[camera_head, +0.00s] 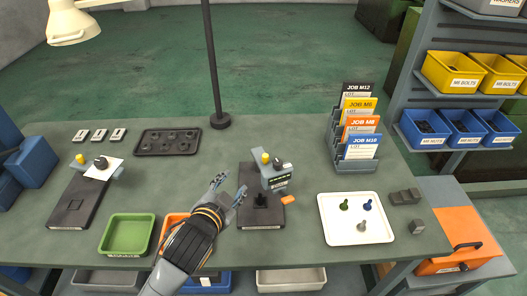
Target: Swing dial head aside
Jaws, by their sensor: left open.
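A gauge stand with a dark base (258,217) stands at the middle of the bench. Its grey head (274,177) carries a yellow knob (266,157), a dark knob and a dark marked face, and sits over the rear part of the base. A small black piece (260,200) stands on the base in front of the head. My left gripper (231,186) is open and empty, just left of this stand and apart from the head. A similar stand (76,204) with a white card at its head is at the left. My right gripper is not in view.
A green bin (128,233) and an orange bin (169,222), partly behind my left arm, are at the front. A dark tray (167,143) and a lamp pole (212,80) stand behind. A white tray (330,232) and a job-card rack (356,165) are right.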

